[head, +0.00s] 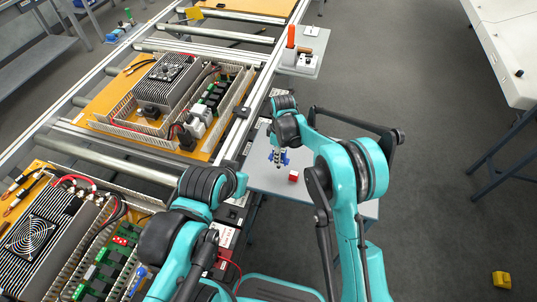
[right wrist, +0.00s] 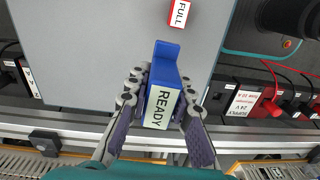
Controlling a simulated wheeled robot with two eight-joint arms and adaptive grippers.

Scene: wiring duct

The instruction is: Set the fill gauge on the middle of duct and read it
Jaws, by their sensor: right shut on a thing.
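My right gripper (right wrist: 160,100) is shut on a blue block with a white label reading READY (right wrist: 161,90), with a finger on each side of it. I take this block to be the fill gauge, but no scale shows on it. It is over the grey side table; I cannot tell whether it touches the top. In the head view, the right gripper (head: 279,157) hangs over the table with the blue block at its fingers. White slotted wiring ducts (head: 120,129) frame the equipment on the middle orange panel. My left arm shows, but its gripper does not.
A red block with a FULL label (right wrist: 179,16) lies on the grey table (head: 345,206), close to the gripper; it also shows in the head view (head: 293,176). A conveyor rail (head: 243,128) runs between table and panels. Another panel with ducts is at lower left.

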